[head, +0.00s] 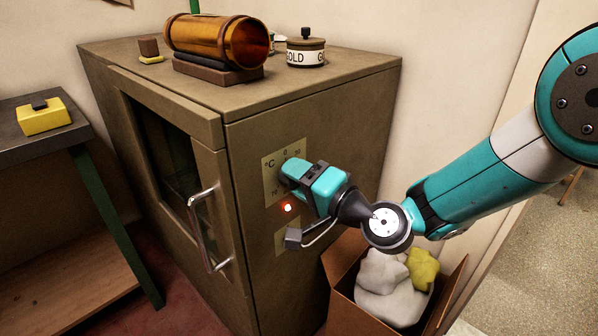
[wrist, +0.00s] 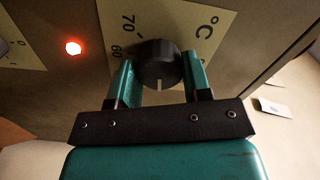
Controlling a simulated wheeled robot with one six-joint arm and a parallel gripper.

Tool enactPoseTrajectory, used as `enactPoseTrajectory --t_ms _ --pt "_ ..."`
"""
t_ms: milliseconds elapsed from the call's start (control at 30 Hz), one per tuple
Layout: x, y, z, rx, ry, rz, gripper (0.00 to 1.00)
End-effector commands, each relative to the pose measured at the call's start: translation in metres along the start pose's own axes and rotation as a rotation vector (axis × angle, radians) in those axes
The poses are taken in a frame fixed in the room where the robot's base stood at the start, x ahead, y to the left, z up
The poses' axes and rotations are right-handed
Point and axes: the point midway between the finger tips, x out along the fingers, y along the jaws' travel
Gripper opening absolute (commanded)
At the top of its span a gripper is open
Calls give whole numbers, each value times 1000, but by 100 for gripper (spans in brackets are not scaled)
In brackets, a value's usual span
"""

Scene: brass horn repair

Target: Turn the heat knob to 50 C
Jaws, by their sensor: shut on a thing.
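The heat knob (wrist: 158,62) is a round black knob on a cream dial plate (wrist: 205,28) marked °C. In the wrist view it sits between the two teal fingers of my gripper (wrist: 162,72), which is shut on it. A pale pointer line on the knob faces down the picture toward my gripper's palm. The numbers 60 and 70 show left of the knob; the part of the scale by the pointer is hidden. In the head view my gripper (head: 293,172) covers the knob, and the dial plate (head: 270,170) shows around it on the brown cabinet (head: 245,200).
A lit red lamp (head: 287,208) and a lower plate (head: 280,243) are below the dial. The cabinet's door handle (head: 203,230) sticks out at left. A cardboard box (head: 342,290) with cloths stands below my arm. A copper tube (head: 210,38) and jar (head: 305,48) sit on top.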

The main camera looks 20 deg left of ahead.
Motion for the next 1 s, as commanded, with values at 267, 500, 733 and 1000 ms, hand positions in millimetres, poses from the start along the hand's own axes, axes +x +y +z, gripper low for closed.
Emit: enactPoseTrajectory --t_ms 267,500,733,1000 --pt "0 -1 -1 265 0 3 21" --pt "-1 0 -1 491 2 4 21" --pt "-1 0 -1 683 2 3 21" --pt "-1 2 0 841 2 3 21"
